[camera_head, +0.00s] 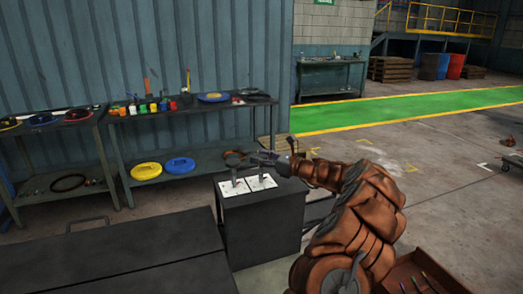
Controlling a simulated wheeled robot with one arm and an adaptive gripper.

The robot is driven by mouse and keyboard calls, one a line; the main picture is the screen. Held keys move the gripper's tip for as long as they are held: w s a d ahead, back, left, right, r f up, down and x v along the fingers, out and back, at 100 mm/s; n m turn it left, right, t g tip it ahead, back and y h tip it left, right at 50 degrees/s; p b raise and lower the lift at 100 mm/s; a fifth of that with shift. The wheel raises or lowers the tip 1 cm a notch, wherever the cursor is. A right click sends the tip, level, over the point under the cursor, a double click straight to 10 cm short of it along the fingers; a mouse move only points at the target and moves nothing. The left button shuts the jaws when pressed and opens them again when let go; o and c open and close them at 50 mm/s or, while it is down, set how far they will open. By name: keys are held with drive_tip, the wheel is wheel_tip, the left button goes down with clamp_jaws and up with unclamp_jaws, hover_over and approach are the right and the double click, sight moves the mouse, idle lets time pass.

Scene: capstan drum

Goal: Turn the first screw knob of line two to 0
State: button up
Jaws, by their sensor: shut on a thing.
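A black box-shaped stand (268,222) bears two white plates side by side, the left plate (229,190) and the right plate (266,185). A dark upright piece rises from each plate. My gripper (254,159) reaches in from the right, above the plates, at the height of the tops of these pieces. It is shut on a small dark screw knob (235,158). The fingers and knob are small and dark, so the exact contact and any markings or numbers cannot be read.
Behind stands a shelf table (190,111) with coloured blocks and discs; its lower shelf holds a yellow disc (146,171) and a blue disc (180,165). A large dark case (130,255) lies at front left. A tray (425,275) sits at lower right. Open floor lies right.

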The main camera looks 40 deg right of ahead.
drive_tip(key=shift+n+g+y+p, duration=0.5)
drive_tip(key=shift+n+y+p, duration=0.1)
drive_tip(key=shift+y+p, duration=0.3)
drive_tip(key=o, duration=1.2)
drive_tip(key=v, duration=1.2)
